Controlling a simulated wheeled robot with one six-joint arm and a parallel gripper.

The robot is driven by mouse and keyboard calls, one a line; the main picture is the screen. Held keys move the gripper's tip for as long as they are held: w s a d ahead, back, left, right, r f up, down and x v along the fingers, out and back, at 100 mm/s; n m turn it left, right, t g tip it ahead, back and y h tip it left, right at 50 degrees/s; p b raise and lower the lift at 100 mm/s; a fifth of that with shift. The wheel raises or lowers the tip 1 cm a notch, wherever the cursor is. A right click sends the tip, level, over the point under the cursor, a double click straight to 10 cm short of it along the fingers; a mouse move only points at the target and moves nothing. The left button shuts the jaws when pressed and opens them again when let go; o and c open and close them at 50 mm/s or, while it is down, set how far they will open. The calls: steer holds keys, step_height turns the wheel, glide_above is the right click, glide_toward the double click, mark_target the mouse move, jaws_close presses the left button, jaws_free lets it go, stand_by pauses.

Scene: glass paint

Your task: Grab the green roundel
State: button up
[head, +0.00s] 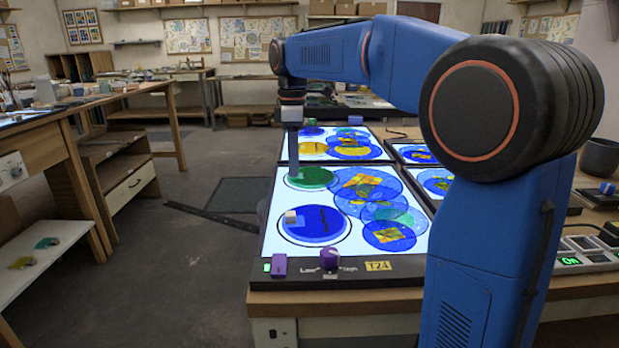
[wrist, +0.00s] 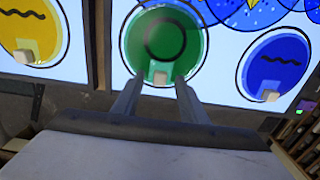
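The green roundel (head: 318,178) lies flat on the lit panel (head: 275,240), near its left edge. In the wrist view the green roundel (wrist: 160,22) has a dark ring drawn on it and a small beige block (wrist: 157,77) at its near edge. My gripper (head: 293,178) points down over the roundel's left side and hides part of it. In the wrist view my gripper (wrist: 157,84) is open, with its two fingers apart on either side of the beige block. I cannot tell whether the fingers touch the block or how high they are.
A blue roundel (head: 315,222) with a pale block lies nearer me on the same panel. Overlapping patterned blue discs (head: 380,210) lie to the right. A yellow roundel (wrist: 22,30) is left in the wrist view. A purple knob (head: 329,258) stands on the panel's front frame.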

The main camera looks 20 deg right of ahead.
steer(key=shift+f, duration=0.4)
jaws_close()
steer(key=shift+r, duration=0.15)
